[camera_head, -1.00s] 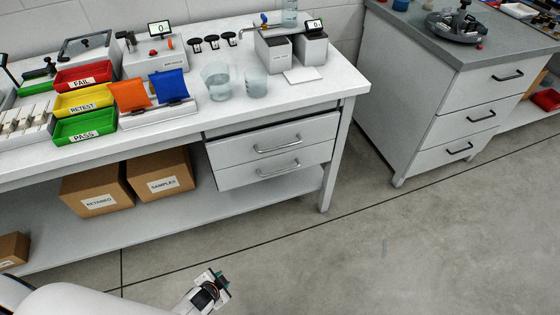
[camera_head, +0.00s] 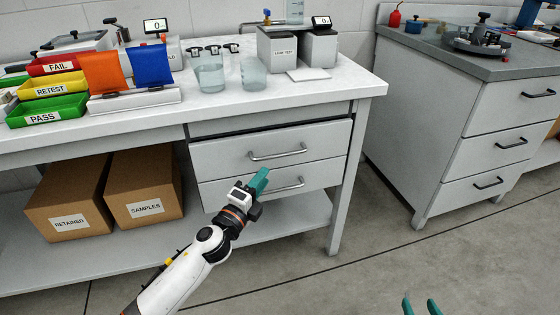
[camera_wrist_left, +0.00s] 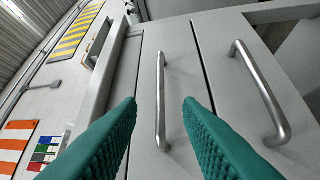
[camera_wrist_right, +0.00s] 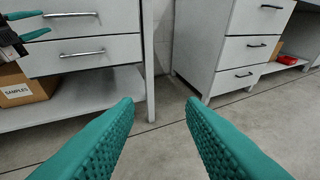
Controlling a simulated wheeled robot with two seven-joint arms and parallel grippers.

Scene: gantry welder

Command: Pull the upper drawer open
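The upper drawer (camera_head: 225,150) is a grey front under the white bench top, shut, with a metal bar handle (camera_head: 278,154). The lower drawer (camera_head: 222,188) below it is also shut, with its own bar handle (camera_head: 288,187). My left gripper (camera_head: 261,180) is in front of the drawers. In the left wrist view its open, empty fingers (camera_wrist_left: 161,103) point at the fronts, and the upper handle (camera_wrist_left: 160,98) appears between and beyond them. The lower handle (camera_wrist_left: 262,92) lies to the right there. My right gripper (camera_head: 421,305) is low at the bottom right; its fingers (camera_wrist_right: 160,104) are open and empty.
Cardboard boxes (camera_head: 145,210) stand on the lower shelf left of the drawers. A bench leg (camera_head: 345,185) stands right of them. Beakers (camera_head: 253,75) and coloured trays (camera_head: 50,88) are on top. A grey cabinet (camera_head: 455,125) stands to the right, with open floor before it.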

